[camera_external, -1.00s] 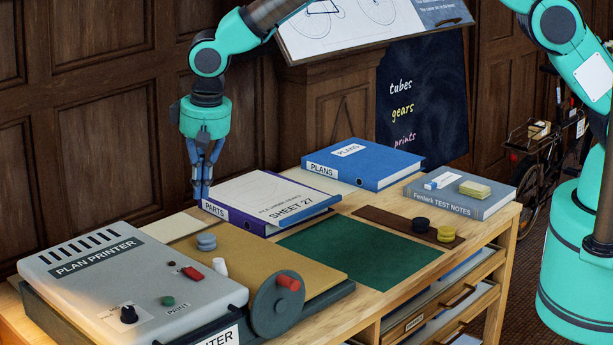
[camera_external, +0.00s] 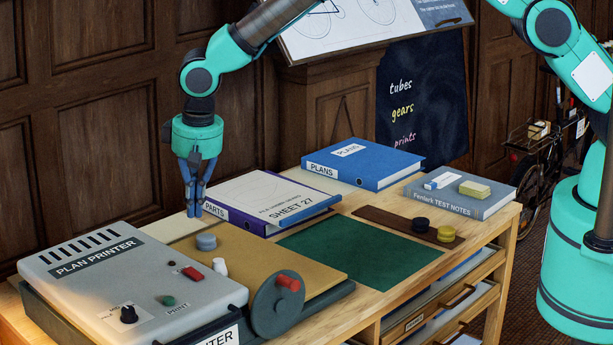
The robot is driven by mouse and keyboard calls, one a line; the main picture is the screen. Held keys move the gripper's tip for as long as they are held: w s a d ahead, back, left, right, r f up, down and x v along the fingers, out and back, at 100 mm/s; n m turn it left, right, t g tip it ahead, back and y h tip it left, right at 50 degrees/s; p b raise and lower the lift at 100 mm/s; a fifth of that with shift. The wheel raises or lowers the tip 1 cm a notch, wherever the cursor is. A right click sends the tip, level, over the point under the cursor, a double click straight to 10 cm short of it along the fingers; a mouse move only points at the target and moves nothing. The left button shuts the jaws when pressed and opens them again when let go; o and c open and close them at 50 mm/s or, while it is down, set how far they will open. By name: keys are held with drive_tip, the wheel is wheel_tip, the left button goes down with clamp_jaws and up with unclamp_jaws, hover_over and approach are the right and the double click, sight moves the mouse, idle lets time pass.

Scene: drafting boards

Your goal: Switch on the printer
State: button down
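The plan printer (camera_external: 130,275) is a grey box at the front left of the table, labelled PLAN PRINTER. Its top has a red switch (camera_external: 193,273), a green button (camera_external: 168,300) marked PRINT and a black knob (camera_external: 128,315). A dark crank wheel (camera_external: 277,303) with a red handle stands at its right end. My gripper (camera_external: 194,214) points down above the table behind the printer, left of the PARTS binder. Its blue fingers are close together at the tips, with nothing seen between them. It is clear of the red switch.
A grey disc (camera_external: 206,242) and a small white piece (camera_external: 219,267) are near the red switch. The purple PARTS binder (camera_external: 236,221) is right of my gripper.

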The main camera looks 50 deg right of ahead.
sight(195, 269)
drive_tip(key=f, duration=0.4)
drive_tip(key=w+f+p, duration=0.1)
drive_tip(key=f, duration=0.7)
drive_tip(key=shift+w+f, duration=0.3)
drive_tip(key=shift+w, duration=0.1)
drive_tip(key=shift+w+f+g+b, duration=0.3)
drive_tip(key=shift+f+g, duration=0.25)
drive_tip(key=shift+g, duration=0.05)
drive_tip(key=shift+s, duration=0.3)
drive_tip(key=shift+s+d, duration=0.1)
drive_tip(key=shift+s, duration=0.55)
drive_tip(key=shift+r, duration=0.2)
